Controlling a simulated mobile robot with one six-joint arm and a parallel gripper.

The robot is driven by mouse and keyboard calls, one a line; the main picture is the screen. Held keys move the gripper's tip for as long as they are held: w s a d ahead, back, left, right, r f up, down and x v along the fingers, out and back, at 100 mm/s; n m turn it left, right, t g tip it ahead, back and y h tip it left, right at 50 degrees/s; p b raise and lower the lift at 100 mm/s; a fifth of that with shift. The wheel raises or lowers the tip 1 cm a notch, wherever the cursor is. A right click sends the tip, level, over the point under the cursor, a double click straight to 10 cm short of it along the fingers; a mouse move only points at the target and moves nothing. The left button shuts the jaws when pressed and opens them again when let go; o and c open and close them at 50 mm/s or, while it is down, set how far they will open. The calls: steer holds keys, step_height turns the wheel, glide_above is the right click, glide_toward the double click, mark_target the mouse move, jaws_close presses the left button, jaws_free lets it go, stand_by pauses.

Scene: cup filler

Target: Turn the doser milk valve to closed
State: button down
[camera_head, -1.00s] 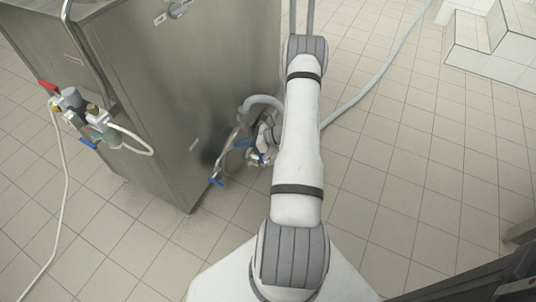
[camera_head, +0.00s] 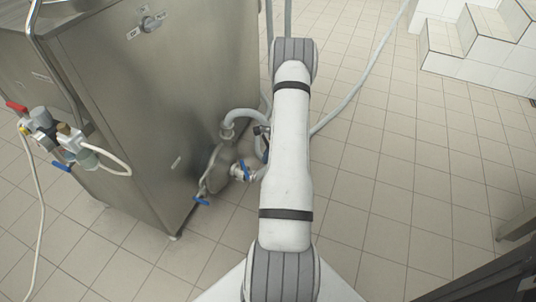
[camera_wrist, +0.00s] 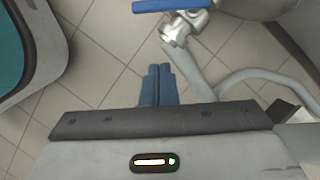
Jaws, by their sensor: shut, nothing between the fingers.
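The steel doser cabinet (camera_head: 130,100) fills the left of the head view. Low on its right side is a metal valve with a blue handle (camera_head: 241,171), just left of my arm. A second blue handle (camera_head: 201,201) sits lower left of it. I cannot tell from the labels which is the milk valve. In the wrist view a blue handle (camera_wrist: 172,5) on a metal valve body (camera_wrist: 182,27) shows at the top edge. My gripper (camera_wrist: 157,72) is shut and empty, pointing toward the floor, below and apart from that handle. In the head view my arm hides the gripper.
A red handle (camera_head: 17,107) and another blue handle (camera_head: 62,166) are on the cabinet's left side. A grey hose (camera_head: 345,105) runs across the floor. White tiled steps (camera_head: 470,45) stand upper right.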

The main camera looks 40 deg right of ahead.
mark_target(245, 169)
steer(key=a+f, duration=0.1)
steer(key=w+a+f+b, duration=0.1)
steer(key=a+f, duration=0.1)
steer(key=a+f+b, duration=0.1)
steer(key=shift+w+a+f, duration=0.15)
steer(key=shift+w+a, duration=0.1)
steer(key=shift+w, duration=0.1)
steer(key=shift+w+a+b, duration=0.1)
steer(key=shift+a+b, duration=0.25)
steer(key=shift+a, duration=0.1)
